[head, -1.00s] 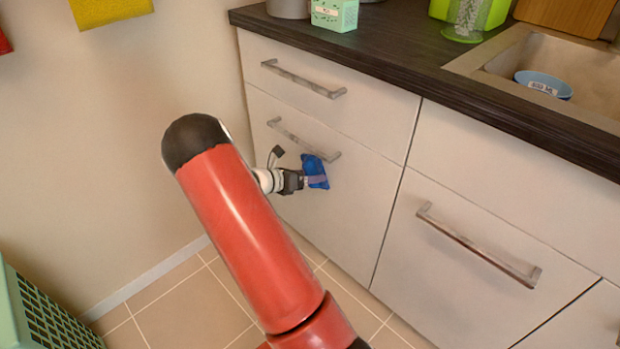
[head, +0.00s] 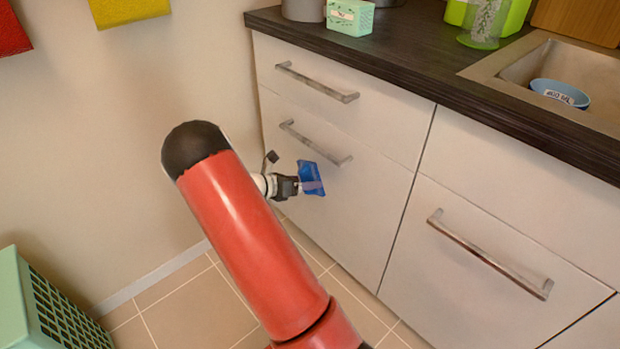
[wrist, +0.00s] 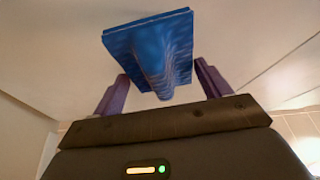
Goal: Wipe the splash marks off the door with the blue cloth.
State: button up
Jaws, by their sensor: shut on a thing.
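My gripper (head: 299,186) is shut on the blue cloth (head: 311,177), in front of the lower left cabinet door (head: 350,220) and just below its bar handle. In the wrist view the cloth (wrist: 150,45) is a folded blue pad bulging between my two purple fingers (wrist: 163,88). The pale door face (wrist: 60,50) fills the background behind it. I cannot tell whether the cloth touches the door. I make out no splash marks on the door in either view; the cloth and my arm cover part of it.
The door's bar handle (head: 316,142) sticks out close above the cloth. Another drawer handle (head: 488,254) juts out at the right. The dark countertop (head: 410,75) overhangs above. A green crate (head: 50,310) stands on the floor at lower left, near the wall.

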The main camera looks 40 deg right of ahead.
jog(key=shift+s+a, duration=0.2)
jog(key=shift+a, duration=2.75)
